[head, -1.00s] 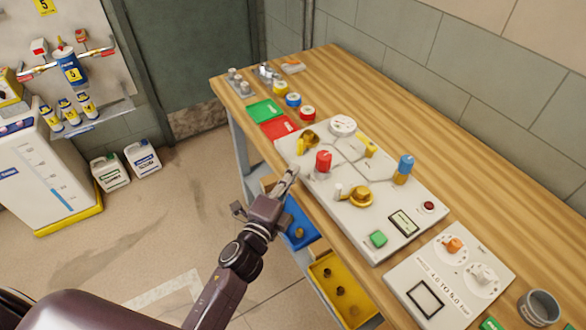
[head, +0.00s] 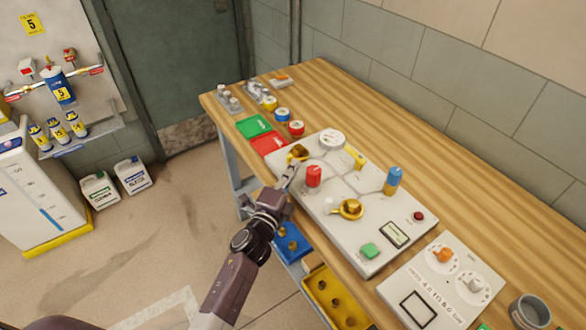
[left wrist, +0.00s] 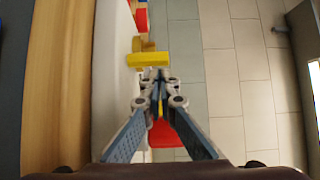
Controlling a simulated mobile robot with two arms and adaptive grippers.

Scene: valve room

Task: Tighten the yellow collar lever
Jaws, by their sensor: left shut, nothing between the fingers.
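A white panel (head: 385,240) lies on the bench. A gold-yellow collar fitting (head: 298,153) sits at its far left end. My left gripper (head: 290,172) is just in front of this fitting, at the panel's near edge, with its fingers shut and empty. In the left wrist view a yellow bar (left wrist: 148,59) lies just beyond the shut fingertips of my left gripper (left wrist: 158,77); I cannot tell whether they touch. A second gold ring fitting (head: 350,208) with a pale stub sits mid-panel. My right gripper is not in view.
A red knob (head: 314,176) stands close to the right of my gripper. A blue knob (head: 394,180) and a small yellow handle (head: 355,158) are farther back. Below the bench edge are a blue bin (head: 292,243) and a yellow bin (head: 335,300).

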